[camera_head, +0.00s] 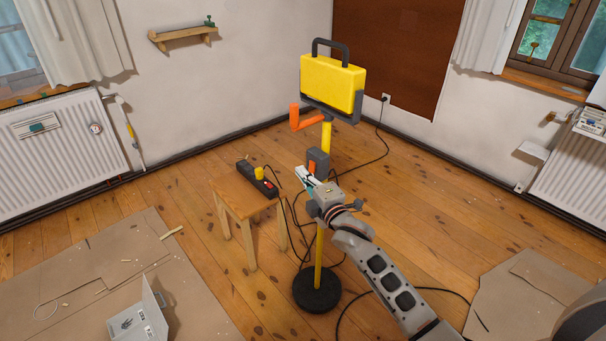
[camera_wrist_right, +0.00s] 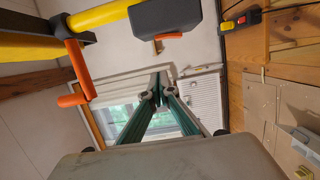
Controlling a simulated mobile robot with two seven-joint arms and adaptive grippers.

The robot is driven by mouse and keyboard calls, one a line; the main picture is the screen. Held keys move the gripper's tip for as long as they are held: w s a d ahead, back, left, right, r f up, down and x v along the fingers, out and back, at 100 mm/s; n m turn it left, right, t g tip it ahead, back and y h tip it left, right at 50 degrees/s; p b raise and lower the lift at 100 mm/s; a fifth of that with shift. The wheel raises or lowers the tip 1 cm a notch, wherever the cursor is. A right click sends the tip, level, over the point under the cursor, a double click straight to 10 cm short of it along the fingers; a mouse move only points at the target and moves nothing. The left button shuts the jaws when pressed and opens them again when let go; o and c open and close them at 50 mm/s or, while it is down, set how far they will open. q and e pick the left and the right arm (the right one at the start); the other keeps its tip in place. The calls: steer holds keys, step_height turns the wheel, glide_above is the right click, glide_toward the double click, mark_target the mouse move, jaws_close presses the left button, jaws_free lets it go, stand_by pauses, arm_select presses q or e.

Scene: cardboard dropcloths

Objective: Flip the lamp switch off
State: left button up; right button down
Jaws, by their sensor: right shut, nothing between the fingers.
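The yellow work lamp (camera_head: 333,82) stands on a yellow pole with a round black base (camera_head: 317,289). A grey box (camera_head: 319,160) with an orange switch (camera_head: 312,167) sits on the pole. The box (camera_wrist_right: 167,16) and its orange switch (camera_wrist_right: 160,36) show at the top of the right wrist view. My right gripper (camera_head: 303,175) is at the box's height, close to it in the head view. In the wrist view its teal fingers (camera_wrist_right: 158,80) are shut and empty, apart from the switch in the picture. Contact is unclear in the head view. My left gripper is not in view.
A small wooden stool (camera_head: 243,201) left of the pole bears a black power strip (camera_head: 247,174) with a yellow plug. An orange handle (camera_head: 306,119) juts from the pole. Black cables lie on the floor. A grey box (camera_head: 139,319) rests on cardboard (camera_head: 85,265).

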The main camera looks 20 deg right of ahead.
arm_select(q)
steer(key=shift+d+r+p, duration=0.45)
steer(key=shift+p, duration=0.1)
arm_select(e)
steer(key=s+d, duration=0.1)
steer(key=s, duration=0.8)
steer(key=shift+d, duration=0.15)
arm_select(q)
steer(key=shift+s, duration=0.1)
arm_select(e)
steer(key=shift+r, duration=0.1)
